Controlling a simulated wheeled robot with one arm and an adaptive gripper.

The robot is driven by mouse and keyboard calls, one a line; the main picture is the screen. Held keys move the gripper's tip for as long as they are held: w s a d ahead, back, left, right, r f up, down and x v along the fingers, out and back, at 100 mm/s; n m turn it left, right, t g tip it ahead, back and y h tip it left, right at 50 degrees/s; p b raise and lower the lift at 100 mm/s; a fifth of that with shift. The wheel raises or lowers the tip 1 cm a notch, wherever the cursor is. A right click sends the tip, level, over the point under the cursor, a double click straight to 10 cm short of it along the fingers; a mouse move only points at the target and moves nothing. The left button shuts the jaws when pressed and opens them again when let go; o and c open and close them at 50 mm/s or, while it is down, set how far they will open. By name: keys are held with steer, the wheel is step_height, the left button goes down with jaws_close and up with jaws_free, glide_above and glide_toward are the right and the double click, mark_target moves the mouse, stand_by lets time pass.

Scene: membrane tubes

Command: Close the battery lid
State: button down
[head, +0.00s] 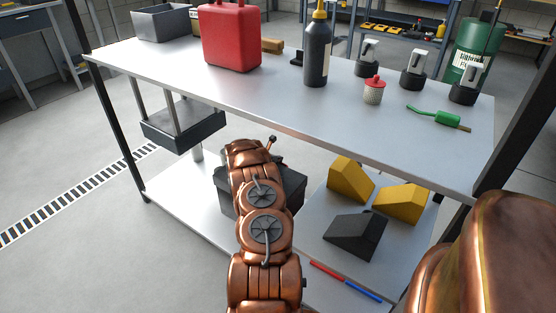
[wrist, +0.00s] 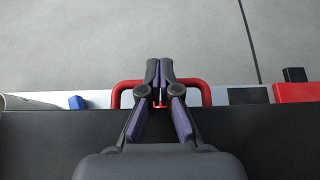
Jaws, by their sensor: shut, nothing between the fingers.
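A large black box (head: 292,190) stands on the lower shelf in the head view, partly hidden behind my copper arm; I take it for the battery. In the wrist view a wide dark surface (wrist: 50,145) fills the lower part, probably its lid or top. A red handle (wrist: 127,85) shows at its far edge. My gripper (wrist: 159,64) is shut and empty, its fingertips together over the middle of the red handle. I cannot tell whether they touch it. In the head view the gripper is hidden, and the lid's angle cannot be made out.
A red block (wrist: 297,93) with a black piece and a small blue piece (wrist: 76,102) sit along the far edge. Yellow wedges (head: 350,177) and a dark wedge (head: 354,237) lie right on the shelf. The upper tabletop (head: 160,65) overhangs the shelf.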

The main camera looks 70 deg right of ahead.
steer(key=v, duration=1)
steer(key=shift+w+a+r, duration=0.1)
steer(key=shift+a+r, duration=0.05)
steer(key=shift+v, duration=0.75)
steer(key=shift+a, duration=0.1)
